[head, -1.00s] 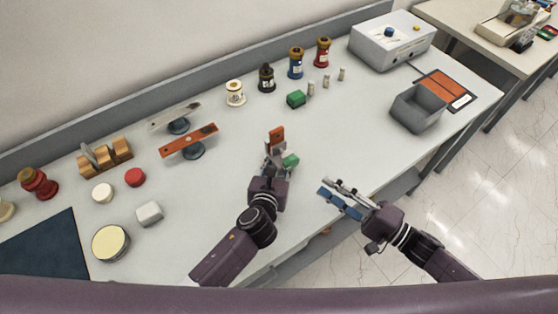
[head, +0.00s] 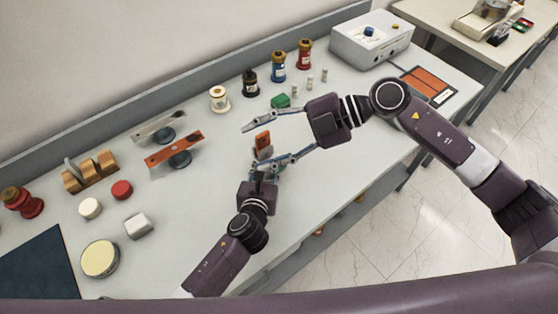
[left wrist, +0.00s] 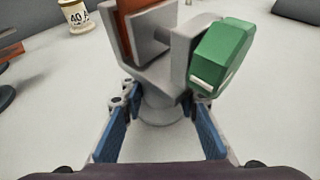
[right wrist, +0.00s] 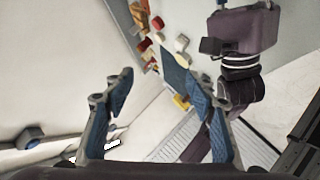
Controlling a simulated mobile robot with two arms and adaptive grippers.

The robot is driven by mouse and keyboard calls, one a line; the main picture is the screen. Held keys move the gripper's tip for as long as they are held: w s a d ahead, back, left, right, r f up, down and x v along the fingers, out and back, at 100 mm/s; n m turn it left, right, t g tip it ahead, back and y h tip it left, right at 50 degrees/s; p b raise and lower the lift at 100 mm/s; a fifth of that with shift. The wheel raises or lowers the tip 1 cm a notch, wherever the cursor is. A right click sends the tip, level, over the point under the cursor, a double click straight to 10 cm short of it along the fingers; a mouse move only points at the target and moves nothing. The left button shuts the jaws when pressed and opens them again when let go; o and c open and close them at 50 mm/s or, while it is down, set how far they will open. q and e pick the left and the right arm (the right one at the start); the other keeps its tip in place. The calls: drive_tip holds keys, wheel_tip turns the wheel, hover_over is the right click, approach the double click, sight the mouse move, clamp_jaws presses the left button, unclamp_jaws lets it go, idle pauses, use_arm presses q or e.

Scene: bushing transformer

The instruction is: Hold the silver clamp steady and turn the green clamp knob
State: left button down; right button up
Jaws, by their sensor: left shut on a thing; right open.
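The silver clamp (left wrist: 150,75) stands upright in the left wrist view on a round grey post, with an orange-brown plate (left wrist: 124,30) in its jaws. Its green knob (left wrist: 223,55) sticks out to the right. My left gripper (left wrist: 160,105) is shut around the post below the clamp. In the head view the plate (head: 263,146) shows above my left gripper, and the clamp and knob are mostly hidden by my right gripper's lower finger. My right gripper (head: 252,147) is wide open, its fingers pointing left over the clamp area. Nothing lies between its fingers in the right wrist view (right wrist: 160,95).
An orange bar (head: 174,150) on a dark stand is left of the clamp. A white instrument box (head: 370,40) stands at the back right. The table's front middle is clear.

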drive_tip(key=w+d+f+n+t+h, duration=0.25)
drive_tip(key=d+n+h, duration=0.55)
drive_tip(key=n, duration=0.7)
drive_tip(key=shift+t+h, duration=0.35)
drive_tip(key=shift+h, duration=0.25)
drive_tip(key=x, duration=0.8)
drive_tip(key=s+x, duration=0.1)
drive_tip(key=x, duration=0.3)
drive_tip(key=shift+a+f, duration=0.2)
drive_tip(key=shift+a, duration=0.15)
drive_tip(key=c, duration=1.2)
drive_tip(key=shift+s+a+t+h, duration=0.1)
drive_tip(key=shift+t+h, duration=0.3)
drive_tip(key=shift+h, duration=0.3)
